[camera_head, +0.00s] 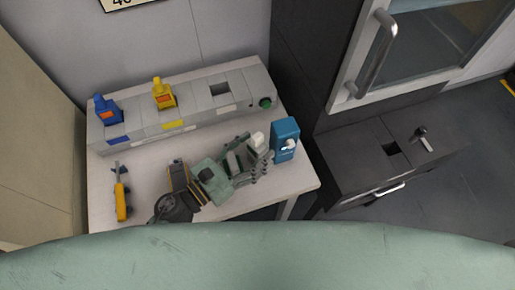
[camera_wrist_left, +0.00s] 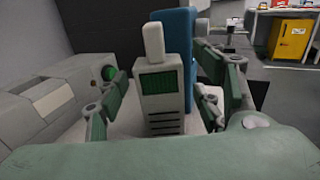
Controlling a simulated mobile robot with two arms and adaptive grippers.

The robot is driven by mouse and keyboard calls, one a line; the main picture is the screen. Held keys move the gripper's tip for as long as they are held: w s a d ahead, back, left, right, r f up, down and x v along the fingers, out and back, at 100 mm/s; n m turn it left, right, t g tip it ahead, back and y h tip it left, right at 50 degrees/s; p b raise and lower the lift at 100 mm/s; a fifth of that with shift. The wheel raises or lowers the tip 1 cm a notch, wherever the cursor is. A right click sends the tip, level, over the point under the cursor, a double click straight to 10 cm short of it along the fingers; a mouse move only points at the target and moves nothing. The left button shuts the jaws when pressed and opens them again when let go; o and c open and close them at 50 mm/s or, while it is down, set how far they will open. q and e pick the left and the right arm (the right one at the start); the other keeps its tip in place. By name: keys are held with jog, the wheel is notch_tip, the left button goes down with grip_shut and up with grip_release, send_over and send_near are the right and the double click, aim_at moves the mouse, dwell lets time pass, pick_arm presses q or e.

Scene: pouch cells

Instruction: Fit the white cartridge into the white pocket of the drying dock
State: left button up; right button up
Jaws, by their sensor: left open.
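The white cartridge (camera_head: 258,140) stands at the table's right part, just at the fingers of my left gripper (camera_head: 255,150). In the left wrist view the white cartridge (camera_wrist_left: 160,92) is upright, with a white top knob, a dark green panel and dark slots. It is between the open fingers of my left gripper (camera_wrist_left: 166,105), with gaps visible on both sides. The drying dock (camera_head: 195,118) runs along the back of the table. Its white-labelled pocket (camera_head: 220,89) is a dark, empty opening toward the right end. My right gripper is not in view.
A blue container (camera_head: 285,138) stands close behind the white cartridge. Blue (camera_head: 106,110) and yellow (camera_head: 163,95) cartridges sit in the dock. A yellow tool (camera_head: 121,197) lies at the table's left. A dark cabinet (camera_head: 385,165) stands to the right. A green button (camera_head: 266,103) is on the dock's end.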

pick_arm(q)
jog(key=c, duration=1.5)
grip_shut()
jog(key=shift+r, duration=0.15)
